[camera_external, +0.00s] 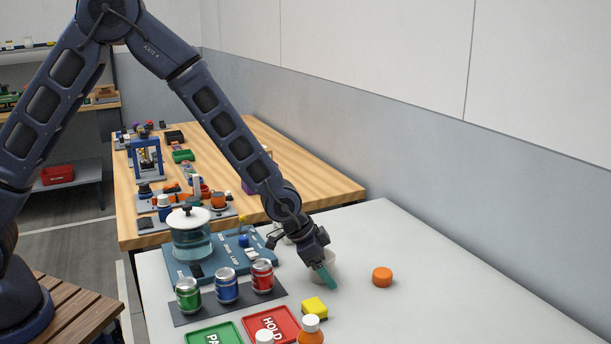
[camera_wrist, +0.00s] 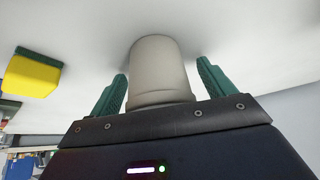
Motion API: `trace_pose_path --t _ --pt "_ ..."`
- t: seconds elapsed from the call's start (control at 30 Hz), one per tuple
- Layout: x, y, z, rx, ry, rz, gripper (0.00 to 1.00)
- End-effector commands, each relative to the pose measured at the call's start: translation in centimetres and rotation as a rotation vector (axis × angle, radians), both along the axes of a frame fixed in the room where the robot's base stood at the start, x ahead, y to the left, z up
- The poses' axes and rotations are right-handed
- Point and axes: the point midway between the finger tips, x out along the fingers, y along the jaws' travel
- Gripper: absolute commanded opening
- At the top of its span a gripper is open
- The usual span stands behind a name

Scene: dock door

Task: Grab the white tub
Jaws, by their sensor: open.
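The white tub (camera_wrist: 160,72) stands on the white table, seen close up in the wrist view between the two green fingers of my gripper (camera_wrist: 162,85). The fingers are open, with a gap on each side of the tub. In the external view my gripper (camera_external: 326,275) reaches down at the tub (camera_external: 330,262), which is partly hidden behind a green finger. Whether any finger touches the tub cannot be told there.
A yellow sponge (camera_external: 314,308) lies in front of the gripper and an orange puck-like piece (camera_external: 382,277) to its right. Green, blue (camera_external: 226,286) and red (camera_external: 262,276) cans stand on a dark strip at left. Red (camera_external: 272,326) and green trays lie in front. The table's right side is clear.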

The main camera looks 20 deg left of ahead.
Motion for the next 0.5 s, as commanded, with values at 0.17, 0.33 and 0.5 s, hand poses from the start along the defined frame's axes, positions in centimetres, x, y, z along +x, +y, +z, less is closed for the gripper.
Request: trace_pose_path --t 0.17,0.33,0.5 --pt "-0.01 0.02 0.0 0.0 0.0 0.0 0.6" --pt "-0.01 0.01 0.03 0.0 0.0 0.0 0.31" --pt "-0.01 0.02 0.03 0.0 0.0 0.0 0.31"
